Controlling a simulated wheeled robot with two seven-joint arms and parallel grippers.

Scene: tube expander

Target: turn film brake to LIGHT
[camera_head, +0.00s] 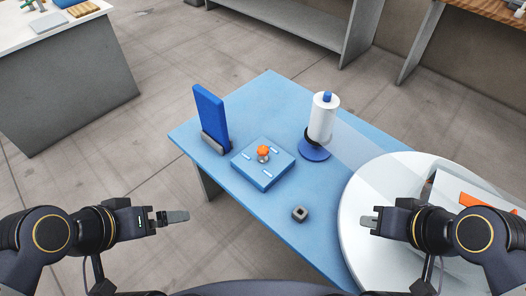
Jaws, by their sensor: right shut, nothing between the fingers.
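A blue square box (254,178) with an orange-topped knob (263,152) sits on the blue table; I take it to be the film brake. Small white marks lie around the knob, too small to read. The knob's exact pointing is unclear. My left gripper (186,216) is off the table's left side, apart from the box; its finger opening cannot be made out. My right gripper (364,221) is shut and empty, over the left part of the white round turntable, to the right of the box. Neither gripper touches the knob.
A white film roll (322,118) stands on a blue base behind the box, with clear film running toward the turntable (352,190). A blue upright panel (210,112) stands at the left. A small dark square piece (300,214) lies in front. The table's front left is clear.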

